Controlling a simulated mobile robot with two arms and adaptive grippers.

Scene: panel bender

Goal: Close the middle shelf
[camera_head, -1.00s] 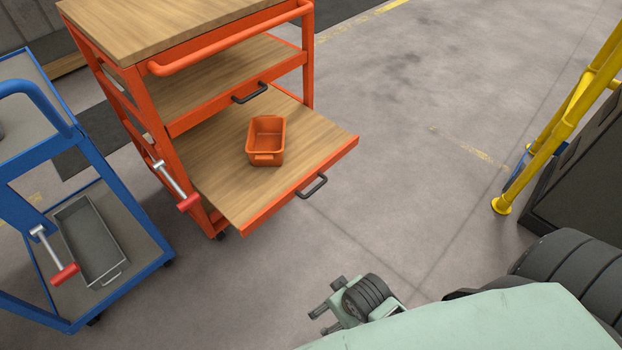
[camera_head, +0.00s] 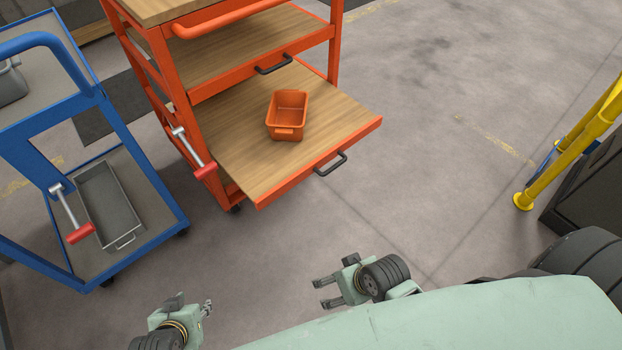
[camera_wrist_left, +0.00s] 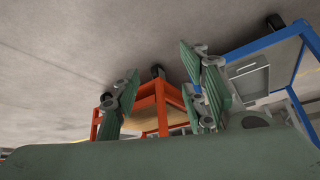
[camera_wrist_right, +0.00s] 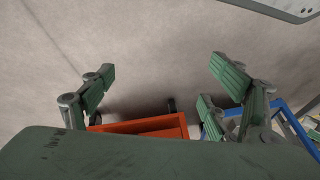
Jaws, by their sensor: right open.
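The orange cart has a wooden shelf (camera_head: 240,160) pulled far out toward me, with a black handle (camera_head: 331,164) on its orange front edge. A shelf with its own black handle (camera_head: 274,65) sits above it, pushed in. An orange bin (camera_head: 288,115) stands on the pulled-out shelf. My right gripper (camera_head: 318,292) is open and empty, short of the handle and apart from it. My left gripper (camera_head: 208,309) is low at the left; the left wrist view shows its fingers (camera_wrist_left: 160,90) spread and empty. The right wrist view shows the right fingers (camera_wrist_right: 165,80) apart, with part of the orange cart (camera_wrist_right: 150,126) below.
A blue cart (camera_head: 130,258) stands left of the orange cart, holding a grey tray (camera_head: 109,205). Red-handled levers (camera_head: 80,233) stick out near both carts. A yellow rail (camera_head: 570,150) and dark machine stand at the right. The floor (camera_head: 420,180) between is clear.

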